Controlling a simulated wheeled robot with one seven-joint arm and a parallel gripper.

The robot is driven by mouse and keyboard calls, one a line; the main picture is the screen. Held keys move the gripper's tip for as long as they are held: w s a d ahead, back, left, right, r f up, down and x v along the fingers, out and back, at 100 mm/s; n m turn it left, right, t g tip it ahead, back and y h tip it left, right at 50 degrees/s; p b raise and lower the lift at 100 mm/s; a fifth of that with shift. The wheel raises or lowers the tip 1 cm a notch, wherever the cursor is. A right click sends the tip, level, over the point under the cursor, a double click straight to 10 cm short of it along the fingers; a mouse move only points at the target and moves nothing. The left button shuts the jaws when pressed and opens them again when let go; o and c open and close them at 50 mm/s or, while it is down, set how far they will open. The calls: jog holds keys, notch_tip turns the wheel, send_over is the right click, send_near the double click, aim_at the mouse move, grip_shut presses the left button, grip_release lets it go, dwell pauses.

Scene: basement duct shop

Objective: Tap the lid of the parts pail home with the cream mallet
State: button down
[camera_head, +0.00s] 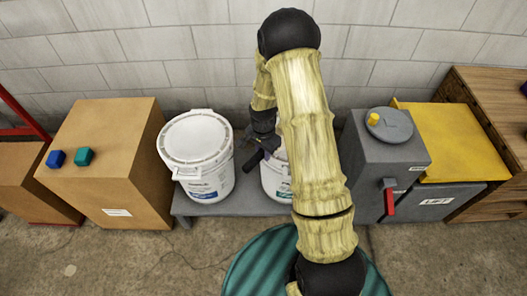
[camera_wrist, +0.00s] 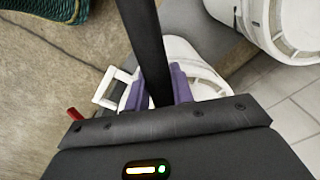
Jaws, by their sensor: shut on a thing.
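My gripper (camera_head: 264,143) is shut on a dark handle (camera_wrist: 146,40), which I take as the mallet's; it runs between the purple fingers in the wrist view. No cream mallet head shows in either view. A white lidded pail (camera_head: 208,183) stands upright on a low grey bench, left of my gripper. A second white pail (camera_head: 275,183) stands to its right, mostly hidden by my arm and gripper. In the wrist view this pail (camera_wrist: 205,72) lies beyond the fingers. I cannot tell which pail is the parts pail, nor whether its lid is seated.
A cardboard box (camera_head: 112,150) with a blue and a green cube stands left. A block wall closes the back. A green round thing (camera_head: 262,268) is in front.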

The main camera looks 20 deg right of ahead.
jog(key=shift+f+b, duration=1.25)
jog(key=shift+f, duration=0.85)
jog(key=shift+r+p, duration=1.8)
jog(key=shift+r, duration=0.25)
jog(key=shift+f, duration=0.1)
jog(key=shift+p, duration=0.35)
